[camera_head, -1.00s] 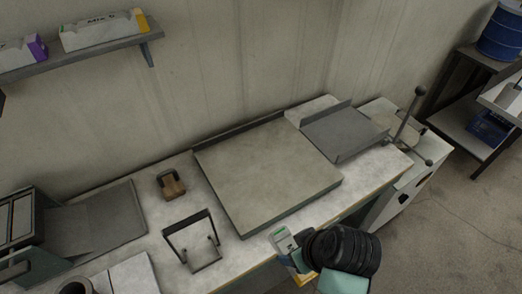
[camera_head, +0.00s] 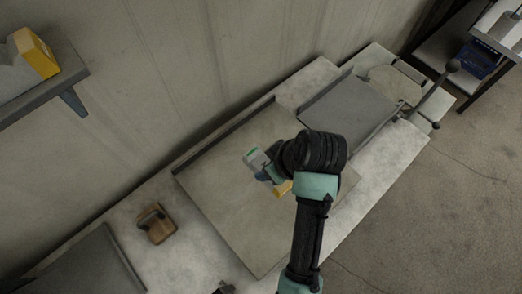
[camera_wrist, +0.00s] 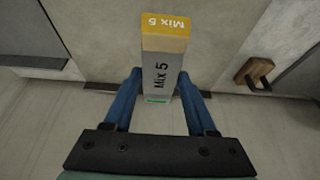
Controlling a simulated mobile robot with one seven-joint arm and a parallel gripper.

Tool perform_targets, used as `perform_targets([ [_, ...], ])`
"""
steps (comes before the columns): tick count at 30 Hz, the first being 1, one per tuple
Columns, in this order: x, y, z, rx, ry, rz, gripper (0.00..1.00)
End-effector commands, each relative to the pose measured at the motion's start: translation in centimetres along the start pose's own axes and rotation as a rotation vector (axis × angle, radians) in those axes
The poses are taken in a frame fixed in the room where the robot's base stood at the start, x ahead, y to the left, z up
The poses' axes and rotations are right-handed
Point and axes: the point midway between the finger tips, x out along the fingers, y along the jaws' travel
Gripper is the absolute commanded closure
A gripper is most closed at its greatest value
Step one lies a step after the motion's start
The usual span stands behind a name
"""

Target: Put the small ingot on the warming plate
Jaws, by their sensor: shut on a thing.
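I cannot tell whether this block is the small ingot; no other ingot shows. Its pale, green-marked end also shows in the head view (camera_head: 254,158). The blue fingers stand on both sides of it in the wrist view. The gripper is over a large beige plate (camera_head: 222,205) with a raised back edge. A smaller dark grey plate (camera_head: 350,112) lies to its right. Neither is labelled as the warming plate.
A wooden block with a dark handle (camera_head: 156,226) stands left of the beige plate. A lever with a ball knob (camera_head: 436,85) rises at the right. A wall shelf (camera_head: 45,92) with a yellow-ended box (camera_head: 35,52) is at upper left. The bench front (camera_head: 395,165) is clear.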

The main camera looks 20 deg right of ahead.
Motion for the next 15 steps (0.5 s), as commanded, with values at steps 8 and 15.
perform_targets([
  [8,4.1,-0.1,1.8,0.000,-0.003,-0.003,1.00],
  [15,6.3,-0.1,2.7,0.000,-0.001,-0.001,1.00],
])
